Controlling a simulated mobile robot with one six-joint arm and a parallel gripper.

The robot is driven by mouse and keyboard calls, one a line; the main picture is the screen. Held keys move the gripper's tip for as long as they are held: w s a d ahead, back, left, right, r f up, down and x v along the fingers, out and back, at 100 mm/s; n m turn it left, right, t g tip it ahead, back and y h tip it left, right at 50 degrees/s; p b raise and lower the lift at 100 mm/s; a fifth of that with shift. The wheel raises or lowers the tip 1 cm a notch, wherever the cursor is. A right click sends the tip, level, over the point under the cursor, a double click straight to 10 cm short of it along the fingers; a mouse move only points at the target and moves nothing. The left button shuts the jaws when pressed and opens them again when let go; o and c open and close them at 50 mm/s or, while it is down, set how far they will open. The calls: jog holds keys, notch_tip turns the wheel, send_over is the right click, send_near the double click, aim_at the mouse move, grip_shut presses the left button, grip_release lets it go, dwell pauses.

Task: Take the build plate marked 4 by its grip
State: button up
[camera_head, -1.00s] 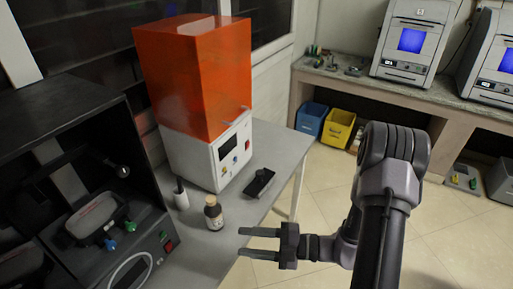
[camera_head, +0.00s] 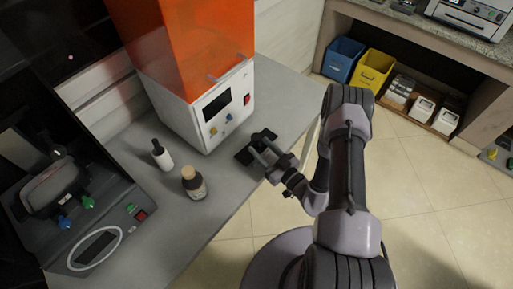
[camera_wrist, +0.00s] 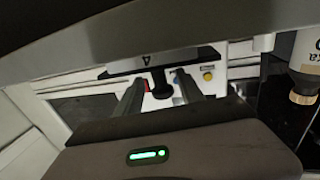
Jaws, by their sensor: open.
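The build plate (camera_head: 243,157) is a dark slab lying flat on the grey bench in front of the orange-hooded printer. In the wrist view the plate (camera_wrist: 190,59) shows a "4" on its edge, and its dark knob-like grip (camera_wrist: 161,88) sticks out toward me. My gripper (camera_head: 259,149) is at the plate, reaching in from the right in the head view. In the wrist view my gripper (camera_wrist: 159,78) is open, with one finger on each side of the grip. I see gaps beside the grip; whether a fingertip touches the plate I cannot tell.
The printer (camera_head: 205,115) stands close behind the plate. A brown bottle (camera_head: 194,184) and a white bottle (camera_head: 162,156) stand to the left. A dark machine (camera_head: 85,215) fills the far left. A blue bin (camera_head: 343,59) and a yellow bin (camera_head: 371,70) sit under the back counter.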

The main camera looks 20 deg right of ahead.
jog(key=b+x, duration=0.1)
jog(key=x, duration=0.5)
jog(key=shift+w, duration=0.15)
grip_shut()
dwell(1.1)
